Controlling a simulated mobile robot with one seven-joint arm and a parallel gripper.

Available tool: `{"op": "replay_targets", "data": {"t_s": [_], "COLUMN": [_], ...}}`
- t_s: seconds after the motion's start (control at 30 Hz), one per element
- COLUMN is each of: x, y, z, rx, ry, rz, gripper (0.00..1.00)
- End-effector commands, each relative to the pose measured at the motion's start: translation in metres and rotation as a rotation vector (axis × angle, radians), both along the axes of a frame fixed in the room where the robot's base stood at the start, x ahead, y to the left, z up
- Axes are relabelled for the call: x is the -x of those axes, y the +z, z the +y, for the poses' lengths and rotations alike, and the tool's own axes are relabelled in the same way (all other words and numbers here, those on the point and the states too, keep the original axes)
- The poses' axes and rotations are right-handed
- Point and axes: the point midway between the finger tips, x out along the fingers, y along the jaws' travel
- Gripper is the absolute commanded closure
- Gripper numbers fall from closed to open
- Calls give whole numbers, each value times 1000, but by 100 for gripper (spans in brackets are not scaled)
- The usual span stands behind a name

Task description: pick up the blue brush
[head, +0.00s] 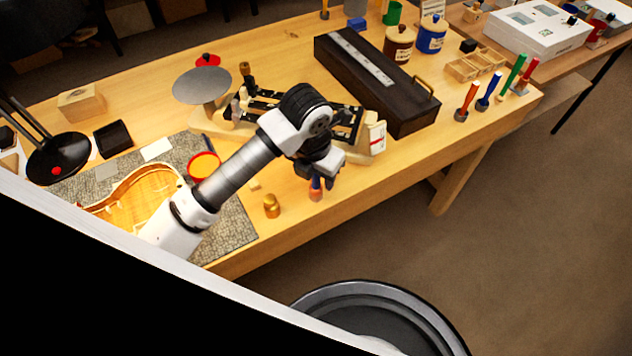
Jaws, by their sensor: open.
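Another upright blue-handled tool (488,90) stands at the bench's right end, between an orange-handled tool (467,100) and a green-handled one (514,72).
A brass-coloured piece (271,206) stands just left of my gripper. A violin body (135,198) lies on the grey mat (232,232). A long dark box (340,72) and a black fixture (262,104) stand behind.

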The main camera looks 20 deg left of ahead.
Motion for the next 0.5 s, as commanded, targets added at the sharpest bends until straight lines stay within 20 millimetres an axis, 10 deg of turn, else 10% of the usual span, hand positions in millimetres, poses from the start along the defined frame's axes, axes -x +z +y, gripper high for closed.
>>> {"op": "replay_targets", "data": {"t_s": [0.23,0.5], "x": [0,0], "y": [-2,-1], "z": [0,0], "rx": [0,0], "ry": [0,1], "rz": [0,0], "gripper": [57,92]}}
